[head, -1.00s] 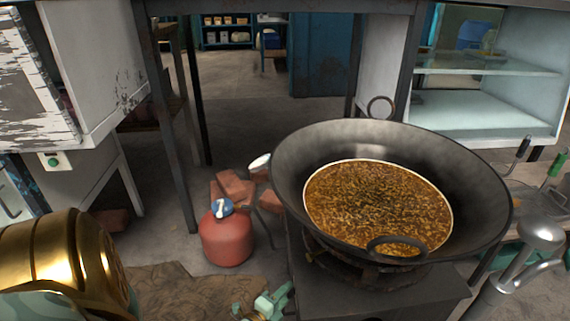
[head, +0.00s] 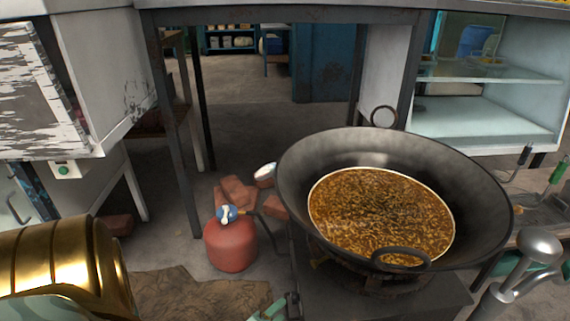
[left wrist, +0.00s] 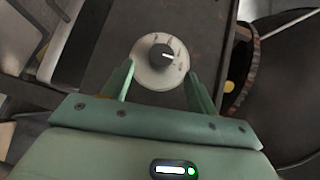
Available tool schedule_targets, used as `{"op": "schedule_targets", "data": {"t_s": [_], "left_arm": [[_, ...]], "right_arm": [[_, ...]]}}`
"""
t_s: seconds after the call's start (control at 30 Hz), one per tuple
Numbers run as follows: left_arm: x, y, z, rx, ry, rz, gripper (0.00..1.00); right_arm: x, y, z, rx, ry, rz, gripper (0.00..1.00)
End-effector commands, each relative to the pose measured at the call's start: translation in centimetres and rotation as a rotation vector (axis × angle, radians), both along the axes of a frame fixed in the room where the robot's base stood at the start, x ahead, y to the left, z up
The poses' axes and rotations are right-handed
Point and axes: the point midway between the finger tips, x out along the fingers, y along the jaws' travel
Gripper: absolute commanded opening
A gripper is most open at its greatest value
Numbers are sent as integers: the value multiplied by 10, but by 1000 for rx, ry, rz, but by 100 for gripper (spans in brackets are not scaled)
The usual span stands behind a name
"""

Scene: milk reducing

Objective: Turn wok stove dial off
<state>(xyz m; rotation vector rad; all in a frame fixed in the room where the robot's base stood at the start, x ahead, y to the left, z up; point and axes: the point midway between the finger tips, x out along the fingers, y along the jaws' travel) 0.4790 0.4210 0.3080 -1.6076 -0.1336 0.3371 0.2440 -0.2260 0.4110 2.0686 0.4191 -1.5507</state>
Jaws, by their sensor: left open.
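The wok stove dial (left wrist: 160,56) is a pale round plate with a dark knob, on the dark stove front in the left wrist view. A white mark on the knob points to the right of that picture. My left gripper (left wrist: 159,70) is green and open, with one finger on each side of the dial. I cannot tell whether the fingers touch it. In the head view my left gripper (head: 276,308) shows only partly at the bottom edge, by the stove (head: 340,300). The dial is hidden there. My right gripper is not in view.
A large black wok (head: 310,165) with brown food sits on the stove. A red gas canister (head: 230,246) and bricks (head: 236,190) are on the floor to its left. A cabinet (head: 490,120) stands behind on the right. Brown cloth or cardboard (head: 190,293) lies in front.

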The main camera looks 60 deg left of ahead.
Motion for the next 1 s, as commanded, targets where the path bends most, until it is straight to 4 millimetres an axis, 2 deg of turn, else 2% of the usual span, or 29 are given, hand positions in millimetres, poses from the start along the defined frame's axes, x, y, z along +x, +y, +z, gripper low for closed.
{"op": "schedule_targets", "data": {"t_s": [0.03, 0.2, 0.4, 0.6, 1.0], "left_arm": [[-13, -5, 7, -1, -3, -1, 59], [-57, -19, 11, -2, -1, 0, 59], [-89, -29, 14, -1, 1, -2, 59], [-100, -32, 14, 0, 2, -2, 59], [-100, -32, 14, 0, 2, -2, 59]], "right_arm": [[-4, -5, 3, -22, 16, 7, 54], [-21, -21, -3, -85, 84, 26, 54], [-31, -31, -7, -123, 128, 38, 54], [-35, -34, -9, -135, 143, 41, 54], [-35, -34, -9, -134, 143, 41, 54]]}}
